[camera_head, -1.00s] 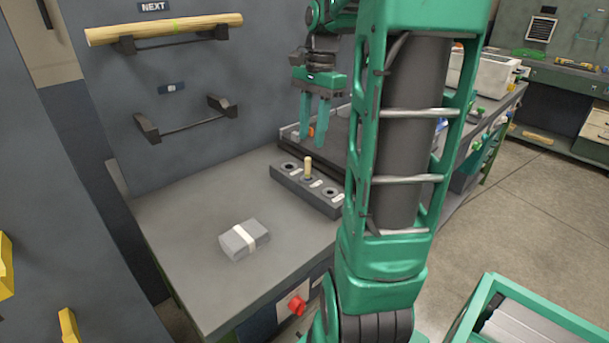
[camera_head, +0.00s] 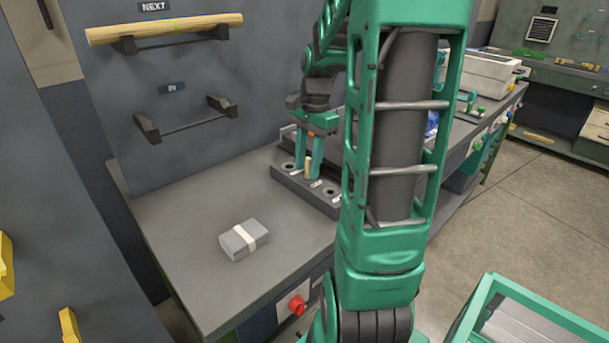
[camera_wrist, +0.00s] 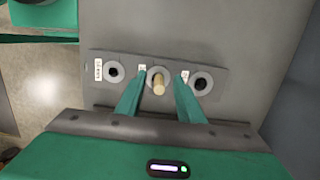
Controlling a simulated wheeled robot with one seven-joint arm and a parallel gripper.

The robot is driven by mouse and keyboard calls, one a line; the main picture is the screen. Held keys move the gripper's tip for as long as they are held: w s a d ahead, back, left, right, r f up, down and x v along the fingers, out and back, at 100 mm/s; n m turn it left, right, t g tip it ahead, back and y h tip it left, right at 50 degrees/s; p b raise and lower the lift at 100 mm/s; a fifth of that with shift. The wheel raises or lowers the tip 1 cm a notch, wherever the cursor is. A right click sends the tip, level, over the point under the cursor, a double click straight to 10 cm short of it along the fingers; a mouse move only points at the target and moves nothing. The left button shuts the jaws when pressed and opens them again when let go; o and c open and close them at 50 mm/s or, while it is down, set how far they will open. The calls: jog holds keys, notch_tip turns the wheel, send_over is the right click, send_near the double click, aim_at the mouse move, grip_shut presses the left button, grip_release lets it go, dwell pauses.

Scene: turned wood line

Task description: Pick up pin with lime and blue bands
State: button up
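A light wooden pin (camera_head: 308,167) stands upright in the middle hole of a dark grey block (camera_head: 288,182) on the bench. It also shows in the wrist view (camera_wrist: 159,86); I cannot make out any lime or blue bands on it. My gripper (camera_head: 308,174) is lowered over the block with its green fingers on either side of the pin. In the wrist view my gripper (camera_wrist: 158,92) is open, with a gap between each finger and the pin. The holes on both sides of the pin are empty.
A grey bundle with a white band (camera_head: 244,240) lies on the bench (camera_head: 180,225). A wooden rod (camera_head: 165,28) rests on the upper wall rack. The lower rack (camera_head: 186,122) is empty. A red knob (camera_head: 297,304) sits on the bench front.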

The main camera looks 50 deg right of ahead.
jog(key=shift+c, duration=0.6)
grip_shut()
